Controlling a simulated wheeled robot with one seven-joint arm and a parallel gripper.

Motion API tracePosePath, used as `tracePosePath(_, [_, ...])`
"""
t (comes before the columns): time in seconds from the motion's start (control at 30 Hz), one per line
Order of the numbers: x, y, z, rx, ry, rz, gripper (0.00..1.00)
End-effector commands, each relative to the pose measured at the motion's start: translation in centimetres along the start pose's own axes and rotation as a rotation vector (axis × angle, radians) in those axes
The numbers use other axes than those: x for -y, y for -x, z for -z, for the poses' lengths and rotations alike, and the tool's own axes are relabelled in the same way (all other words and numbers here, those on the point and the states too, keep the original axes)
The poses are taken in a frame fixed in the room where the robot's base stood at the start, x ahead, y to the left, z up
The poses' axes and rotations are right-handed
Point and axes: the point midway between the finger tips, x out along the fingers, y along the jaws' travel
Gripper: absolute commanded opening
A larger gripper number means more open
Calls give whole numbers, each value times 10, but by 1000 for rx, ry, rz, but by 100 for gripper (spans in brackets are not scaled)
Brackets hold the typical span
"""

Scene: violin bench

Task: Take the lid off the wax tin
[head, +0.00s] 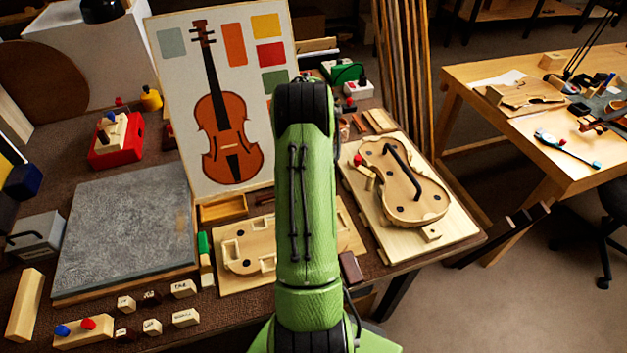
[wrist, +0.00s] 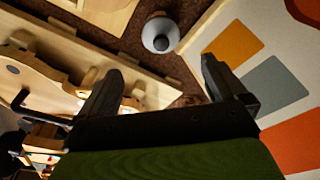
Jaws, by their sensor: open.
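In the wrist view a small round pale grey tin with a dark knob on top (wrist: 160,34) stands on the brown bench top. It looks like the wax tin with its lid on, though I cannot make out the seam. My gripper (wrist: 162,68) is open, with nothing between its fingers. The tin lies beyond the fingertips, roughly in line with the gap, and they are apart from it. In the head view my green arm hides the gripper, and I cannot find the tin there.
A violin picture board (head: 184,108) stands at the back; its colour patches are close to my right finger in the wrist view. A violin body on a pale board (head: 446,233) lies right of my arm. A grey stone slab (head: 125,235) and several small labelled blocks lie left.

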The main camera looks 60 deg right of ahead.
Motion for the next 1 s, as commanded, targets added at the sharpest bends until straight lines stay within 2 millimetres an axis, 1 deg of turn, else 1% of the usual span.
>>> tracePosePath(0.03, [0,-16,-2,4,2,-1,98])
tracePosePath(0.1, [1,-29,-1,2,2,0,98])
tracePosePath(0.37, [0,-56,-2,1,2,1,98])
tracePosePath(0.5, [-1,-85,-3,3,2,0,98])
tracePosePath(0.53, [-1,-89,-3,2,2,1,98])
tracePosePath(0.6, [0,-95,-3,1,3,1,98])
tracePosePath(0.77, [0,-94,-2,-1,3,2,98])
tracePosePath(0.87, [0,-94,-2,-1,3,2,85])
tracePosePath(1.0, [0,-93,-2,-1,3,2,63])
